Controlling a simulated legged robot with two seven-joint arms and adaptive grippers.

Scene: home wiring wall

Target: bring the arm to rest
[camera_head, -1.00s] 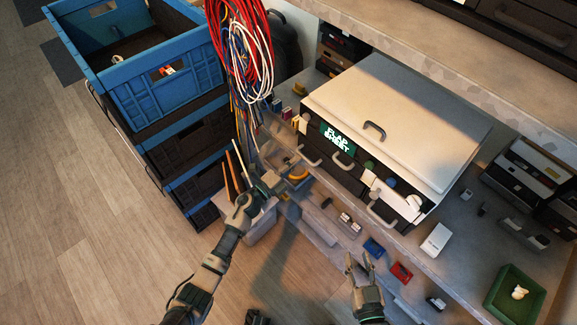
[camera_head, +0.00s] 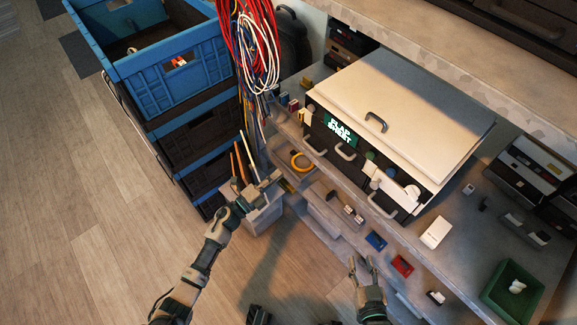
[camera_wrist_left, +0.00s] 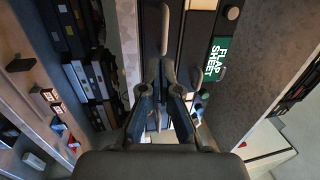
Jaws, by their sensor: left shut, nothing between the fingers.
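My left arm comes in from the lower left in the head view. Its gripper (camera_head: 274,177) is shut and empty, above the grey bin by the shelf's front edge. In the left wrist view the fingers (camera_wrist_left: 165,65) point toward the cabinet side, with nothing between them. My right gripper (camera_head: 361,260) is at the lower middle of the head view, with its fingers apart and empty, in front of the shelf edge near a blue block and a red block.
A white-lidded cabinet with a "FLAP SHEET" label (camera_head: 341,133) stands on the workbench. A yellow ring (camera_head: 302,161) lies just beyond my left gripper. Blue crates (camera_head: 165,90) and hanging cables (camera_head: 250,50) are behind on the left. A green tray (camera_head: 492,296) is at right. Floor at left is clear.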

